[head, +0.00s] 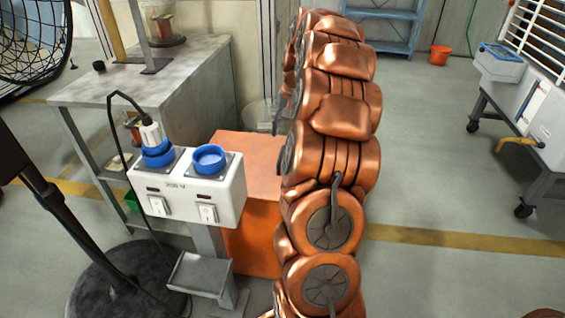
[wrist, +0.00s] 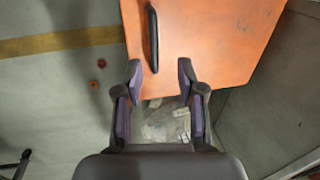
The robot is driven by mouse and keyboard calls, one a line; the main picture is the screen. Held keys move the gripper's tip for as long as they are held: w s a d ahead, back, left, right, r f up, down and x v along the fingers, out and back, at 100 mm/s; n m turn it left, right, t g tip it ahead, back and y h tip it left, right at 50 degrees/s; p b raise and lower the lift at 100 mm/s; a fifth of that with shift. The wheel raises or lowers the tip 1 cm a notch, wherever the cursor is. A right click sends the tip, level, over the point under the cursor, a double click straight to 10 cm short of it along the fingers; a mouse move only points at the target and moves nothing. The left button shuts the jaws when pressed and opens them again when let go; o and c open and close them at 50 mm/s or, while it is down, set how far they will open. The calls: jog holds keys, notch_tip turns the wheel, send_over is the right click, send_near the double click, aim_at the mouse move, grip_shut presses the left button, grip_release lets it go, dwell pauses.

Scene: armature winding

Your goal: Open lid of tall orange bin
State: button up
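The orange bin (head: 255,240) stands on the floor behind the white socket box in the head view, partly covered by my copper-coloured arm. Its flat orange top (head: 252,150) looks closed there. In the wrist view an orange panel of the bin (wrist: 215,45) fills the upper middle, with a long black handle (wrist: 152,38) near its left edge. My gripper (wrist: 160,70) is open and empty, its fingertips at the panel's near edge. The handle lies just beyond the fingertips, towards the left one; contact cannot be told. My gripper is hidden in the head view.
A white socket box (head: 190,190) with blue sockets on a post stands in front of the bin. A grey workbench (head: 150,80) is behind it. A black fan (head: 35,40) is at left. Pale clutter (wrist: 165,120) shows between my fingers.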

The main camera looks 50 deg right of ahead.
aim_at(281, 154)
jog(key=f, duration=0.3)
jog(key=f+b, duration=0.1)
jog(key=f, duration=0.1)
jog(key=w+f+b, duration=0.1)
jog(key=f, duration=0.2)
jog(key=shift+d+f, duration=0.15)
jog(key=shift+f, duration=0.15)
jog(key=shift+w, duration=0.1)
grip_shut()
dwell(0.4)
